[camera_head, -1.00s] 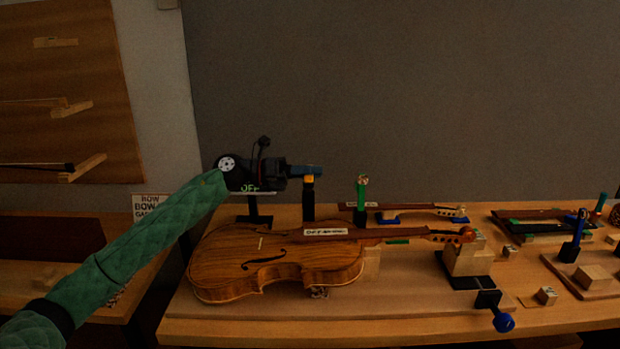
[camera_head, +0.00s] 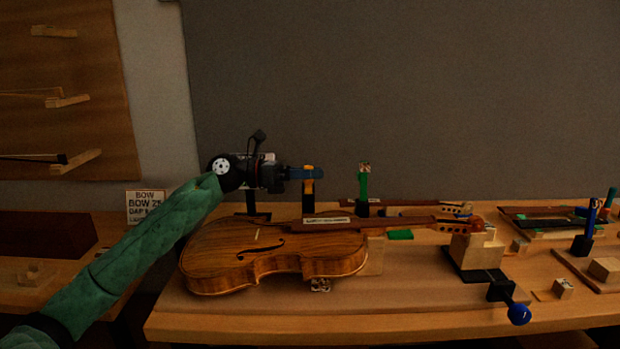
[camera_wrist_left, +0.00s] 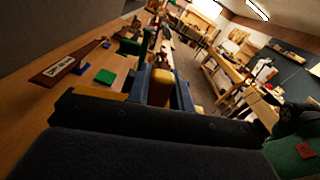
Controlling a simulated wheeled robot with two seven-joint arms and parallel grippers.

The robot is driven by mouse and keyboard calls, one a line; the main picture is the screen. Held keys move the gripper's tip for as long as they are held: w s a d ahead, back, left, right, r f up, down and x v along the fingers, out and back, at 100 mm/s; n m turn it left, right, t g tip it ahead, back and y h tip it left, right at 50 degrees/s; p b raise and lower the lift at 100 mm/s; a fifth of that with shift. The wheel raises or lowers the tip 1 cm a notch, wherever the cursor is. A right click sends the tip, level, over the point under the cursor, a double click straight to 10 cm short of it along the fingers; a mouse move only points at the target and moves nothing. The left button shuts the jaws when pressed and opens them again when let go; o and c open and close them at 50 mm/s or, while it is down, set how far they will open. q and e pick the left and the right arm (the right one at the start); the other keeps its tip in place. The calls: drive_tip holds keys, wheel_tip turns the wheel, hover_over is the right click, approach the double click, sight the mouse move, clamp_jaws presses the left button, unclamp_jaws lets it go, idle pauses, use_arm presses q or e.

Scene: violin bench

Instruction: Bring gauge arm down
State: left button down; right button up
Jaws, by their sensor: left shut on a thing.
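A dark upright post with an orange-yellow grip (camera_head: 308,187) stands behind the violin (camera_head: 270,254); I take it for the gauge arm. My left gripper (camera_head: 307,173) comes in level from the left with its blue fingers shut on the orange-yellow grip. In the left wrist view the yellow piece (camera_wrist_left: 161,86) sits between the blue fingers (camera_wrist_left: 160,92). The post's lower end is hidden behind the violin, so I cannot tell how it is mounted. The violin lies on its back on the bench, its neck pointing right. My right gripper is out of view.
A green post (camera_head: 363,184) stands just right of the gripper. A wooden block (camera_head: 472,251) supports the violin's neck, and a blue-knobbed clamp (camera_head: 518,314) is at the front. Other fixtures crowd the right. The front left of the bench (camera_head: 230,325) is clear.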

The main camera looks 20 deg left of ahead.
use_arm(q)
drive_tip(key=shift+s+f+m+b, duration=0.2)
drive_tip(key=shift+f+m+b, duration=0.4)
drive_tip(key=shift+b, duration=0.4)
drive_tip(key=shift+r, duration=0.1)
drive_tip(key=c, duration=1.2)
unclamp_jaws()
drive_tip(key=shift+c, duration=0.2)
drive_tip(key=b+v, duration=0.1)
drive_tip(key=v, duration=0.6)
drive_tip(key=shift+a, duration=0.35)
drive_tip(key=shift+s, duration=0.15)
